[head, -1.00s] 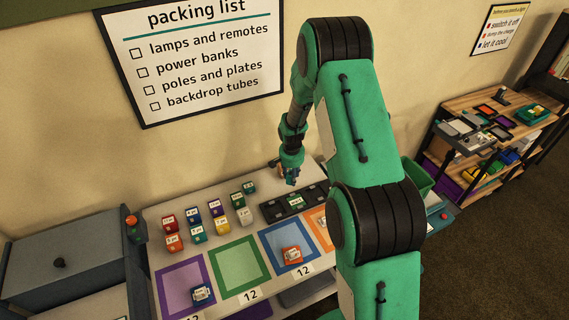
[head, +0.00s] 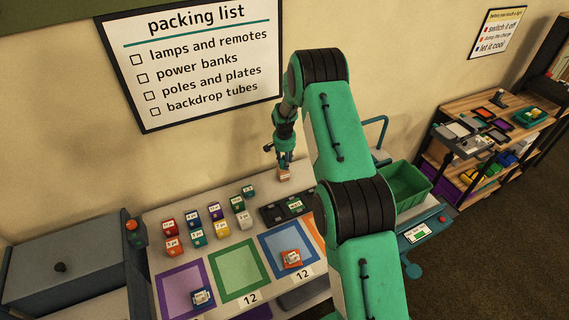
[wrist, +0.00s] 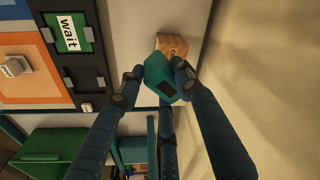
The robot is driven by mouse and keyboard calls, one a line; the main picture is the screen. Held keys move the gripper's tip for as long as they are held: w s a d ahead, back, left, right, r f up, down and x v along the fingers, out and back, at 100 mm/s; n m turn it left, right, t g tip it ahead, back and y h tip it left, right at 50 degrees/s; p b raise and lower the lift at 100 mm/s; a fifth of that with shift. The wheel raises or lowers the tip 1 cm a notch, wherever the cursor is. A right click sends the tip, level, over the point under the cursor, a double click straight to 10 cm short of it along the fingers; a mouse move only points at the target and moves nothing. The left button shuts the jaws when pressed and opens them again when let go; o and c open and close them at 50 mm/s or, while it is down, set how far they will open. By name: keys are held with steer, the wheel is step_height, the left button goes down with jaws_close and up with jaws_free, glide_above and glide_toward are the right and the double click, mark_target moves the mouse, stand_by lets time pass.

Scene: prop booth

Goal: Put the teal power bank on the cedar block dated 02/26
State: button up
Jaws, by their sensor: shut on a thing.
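The teal power bank (wrist: 158,76) is between the fingers of my gripper (wrist: 154,82) in the wrist view, and the gripper is shut on it. A tan wooden block (wrist: 172,45) with dark print shows just past the power bank, partly covered by it and a finger. Its date cannot be read. I cannot tell whether the power bank touches the block. In the head view my gripper (head: 284,164) is over the back of the table, right above the small tan block (head: 284,174). The power bank is hard to make out there.
A black tray (head: 271,214) with a green "wait" card lies in front of the block. Several coloured cubes (head: 195,236) stand to its left. Coloured framed squares (head: 239,271) line the front, some with items on them. A green bin (head: 408,186) is at the right.

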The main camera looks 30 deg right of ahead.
steer(key=shift+w+d, duration=0.15)
steer(key=shift+w, duration=0.5)
steer(key=shift+w+d, duration=0.15)
steer(key=shift+w, duration=0.45)
steer(key=shift+f, duration=0.1)
steer(key=shift+f+p, duration=0.4)
steer(key=shift+f, duration=1.35)
steer(key=shift+f, duration=0.15)
steer(key=o, duration=1.3)
steer(key=shift+c, duration=0.2)
steer(key=r, duration=0.7)
steer(key=s+a+r+b, duration=0.1)
steer(key=r, duration=0.3)
steer(key=shift+s+r, duration=0.1)
steer(key=shift+r, duration=0.5)
